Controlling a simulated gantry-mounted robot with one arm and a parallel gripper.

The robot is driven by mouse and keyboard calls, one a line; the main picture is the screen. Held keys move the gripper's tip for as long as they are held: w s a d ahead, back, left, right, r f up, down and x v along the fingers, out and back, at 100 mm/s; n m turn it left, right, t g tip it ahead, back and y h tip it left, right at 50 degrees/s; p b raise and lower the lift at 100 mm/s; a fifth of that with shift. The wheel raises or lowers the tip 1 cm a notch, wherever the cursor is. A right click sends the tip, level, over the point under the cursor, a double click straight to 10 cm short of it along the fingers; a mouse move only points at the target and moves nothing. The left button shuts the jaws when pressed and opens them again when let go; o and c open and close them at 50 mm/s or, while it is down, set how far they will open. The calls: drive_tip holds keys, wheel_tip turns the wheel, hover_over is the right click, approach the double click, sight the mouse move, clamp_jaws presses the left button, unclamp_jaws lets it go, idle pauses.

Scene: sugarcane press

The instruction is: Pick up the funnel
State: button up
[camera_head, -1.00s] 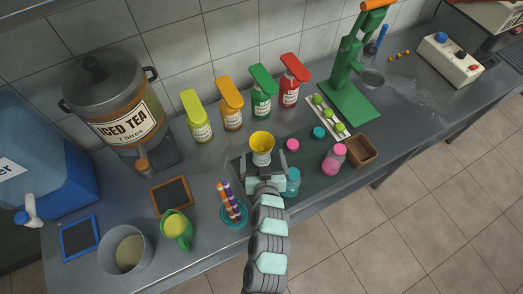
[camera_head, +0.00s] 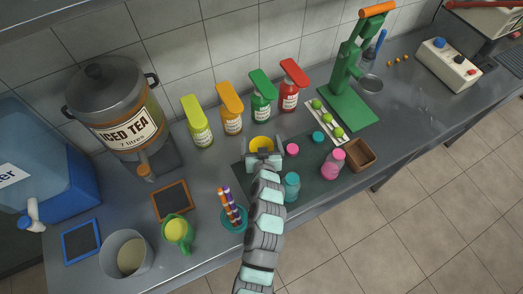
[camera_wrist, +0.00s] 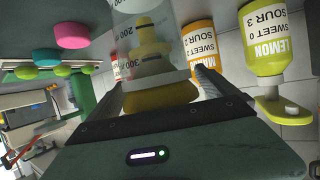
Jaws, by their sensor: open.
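The yellow funnel (camera_head: 261,142) is at the back of the dark mat, partly hidden by my gripper (camera_head: 264,156). In the wrist view, which looks upside down, the funnel (camera_wrist: 155,92) shows between my two open fingers (camera_wrist: 160,88). Its wide mouth is toward the gripper body and its narrow spout reaches into a clear container (camera_wrist: 142,25) with 200 and 300 marks. I cannot tell whether either finger touches the funnel.
Pink (camera_head: 292,149) and teal (camera_head: 318,137) lids lie to the right. A teal bottle (camera_head: 292,187) stands close beside my arm. Yellow (camera_head: 199,125), orange (camera_head: 231,112), green (camera_head: 262,105) and red (camera_head: 290,93) sauce bottles stand behind. A cup holds straws (camera_head: 230,207) at front left.

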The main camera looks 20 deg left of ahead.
drive_tip(key=shift+w+a, duration=0.1)
drive_tip(key=shift+w, duration=0.1)
drive_tip(key=shift+f, duration=0.1)
drive_tip(key=c, duration=1.4)
